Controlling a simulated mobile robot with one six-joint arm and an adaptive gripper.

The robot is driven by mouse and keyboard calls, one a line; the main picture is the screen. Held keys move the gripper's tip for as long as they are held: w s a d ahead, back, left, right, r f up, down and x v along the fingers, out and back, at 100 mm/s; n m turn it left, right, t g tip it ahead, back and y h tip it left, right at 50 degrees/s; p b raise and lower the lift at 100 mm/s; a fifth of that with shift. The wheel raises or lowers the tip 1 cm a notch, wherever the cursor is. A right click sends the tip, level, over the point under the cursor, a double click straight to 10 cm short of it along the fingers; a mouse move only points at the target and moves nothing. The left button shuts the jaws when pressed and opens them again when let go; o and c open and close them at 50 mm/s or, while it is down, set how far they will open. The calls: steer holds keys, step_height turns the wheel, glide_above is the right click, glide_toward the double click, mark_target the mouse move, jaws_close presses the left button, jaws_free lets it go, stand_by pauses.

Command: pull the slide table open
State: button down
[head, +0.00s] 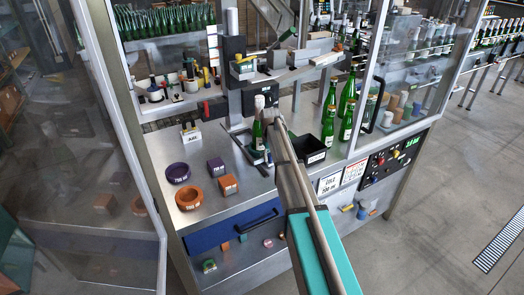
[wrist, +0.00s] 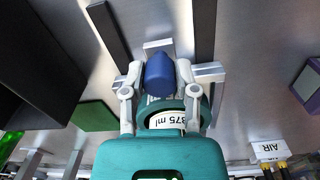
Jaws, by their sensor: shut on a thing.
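In the wrist view my gripper (wrist: 158,76) is shut on a blue knob (wrist: 160,72), with one finger on each side of it. The knob stands at the slide table, with a small metal plate (wrist: 157,46) showing beyond it. Two dark rails (wrist: 110,33) run along the bench on either side. A 375 ml label (wrist: 165,119) shows close behind the knob. In the head view my arm reaches over the bench front, and its end hides most of the slide table. A green bottle (head: 257,134) stands upright beside the arm's end.
A black bin (head: 312,156) lies right of the arm, with several green bottles (head: 328,127) beyond it. A purple ring (head: 178,173), an orange ring (head: 190,197) and blocks (head: 228,186) are on the left bench. Glass panels flank the opening. A blue drawer (head: 235,228) is below.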

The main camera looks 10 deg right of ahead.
steer(key=shift+s+d, duration=0.25)
steer(key=shift+s, duration=0.7)
steer(key=shift+s+d, duration=0.3)
steer(key=shift+s, duration=0.6)
steer(key=shift+s+d, duration=0.25)
steer(key=shift+s, duration=0.7)
steer(key=shift+c, duration=2)
jaws_free()
steer(key=shift+o, duration=0.2)
